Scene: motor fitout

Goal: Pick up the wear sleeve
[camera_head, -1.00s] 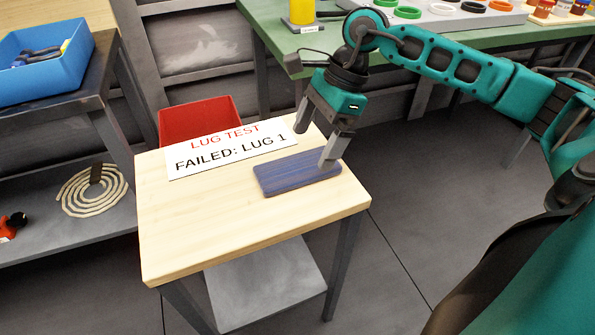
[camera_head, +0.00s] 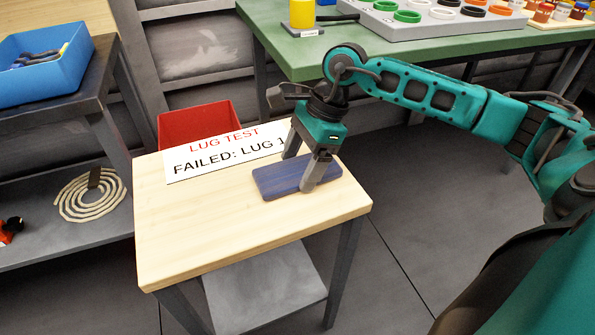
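No part in view is clearly recognisable as the wear sleeve. A flat blue slab or mat (camera_head: 275,180) lies on the small wooden-topped table (camera_head: 205,220), and I cannot tell whether it is the sleeve or only a base for it. My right gripper (camera_head: 298,173) is over the slab's right half, pointing down, with its two fingers spread apart. The nearer finger's tip is over the slab's surface and the farther one is by its back edge. Nothing is visibly held. I cannot tell whether the tips touch the slab. My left gripper is not in view.
A white sign (camera_head: 225,155) reading "LUG TEST FAILED: LUG 1" is behind the slab. A red bin (camera_head: 195,122) stands behind the table. A green bench (camera_head: 310,50) holds a grey tray (camera_head: 425,30) of coloured rings. A blue bin (camera_head: 45,85) is at left. The table's front left is clear.

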